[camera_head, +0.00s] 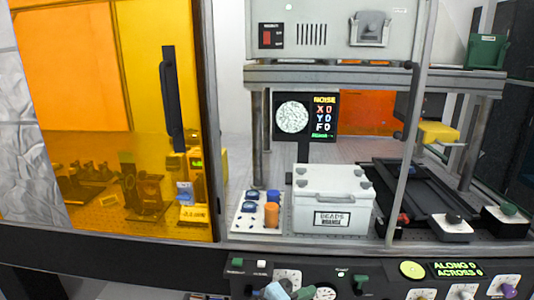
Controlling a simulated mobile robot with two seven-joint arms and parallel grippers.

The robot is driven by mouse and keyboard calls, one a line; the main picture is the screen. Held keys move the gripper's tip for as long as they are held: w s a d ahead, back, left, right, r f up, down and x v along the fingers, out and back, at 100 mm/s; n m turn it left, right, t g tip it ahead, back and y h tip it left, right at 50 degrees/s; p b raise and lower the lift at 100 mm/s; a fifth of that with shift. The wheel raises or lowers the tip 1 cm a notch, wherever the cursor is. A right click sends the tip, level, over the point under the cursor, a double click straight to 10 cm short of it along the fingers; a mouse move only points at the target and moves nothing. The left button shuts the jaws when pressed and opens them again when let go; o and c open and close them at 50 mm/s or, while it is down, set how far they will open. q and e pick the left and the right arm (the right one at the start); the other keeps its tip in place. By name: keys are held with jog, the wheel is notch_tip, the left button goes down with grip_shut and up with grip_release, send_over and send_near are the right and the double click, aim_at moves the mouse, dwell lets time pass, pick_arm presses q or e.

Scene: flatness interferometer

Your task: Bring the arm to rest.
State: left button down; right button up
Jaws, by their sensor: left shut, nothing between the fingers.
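My left gripper (284,289) shows only in part at the bottom edge of the head view, in front of the control panel (337,290). It is small and pale blue-grey. Its fingers look shut, and I see nothing held in them. The rest of the arm is cut off below the picture. My right gripper is not in view.
An orange see-through door (70,60) with a dark handle (172,100) covers the left. On the bench stand a white lidded box (333,185), a tray with blue and orange pieces (240,224) and a screen (323,117). A grey post (412,130) rises right of centre.

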pick_arm(q)
jog(key=w+a+f+t+y, duration=0.1)
jog(key=w+a+f+y, duration=0.15)
jog(key=a, duration=0.65)
jog(key=w+a+f+y, duration=0.15)
jog(key=a+f, duration=0.25)
jog(key=a, duration=0.5)
jog(key=s+a+f+m+g+y, duration=0.15)
jog(key=s+a+f+m, duration=0.25)
jog(key=s+a+f, duration=0.55)
jog(key=s+a+f+m+y, duration=0.3)
jog(key=s+a+f+m, duration=0.15)
jog(key=s, duration=0.95)
jog(key=s+a+f+m+y, duration=0.35)
jog(key=s+a+f, duration=0.35)
jog(key=s, duration=0.5)
jog(key=d+n+h, duration=0.1)
jog(key=d+n, duration=0.3)
jog(key=d, duration=0.6)
jog(key=shift+r+t, duration=0.35)
jog(key=shift+r, duration=0.05)
jog(key=shift+s, duration=0.1)
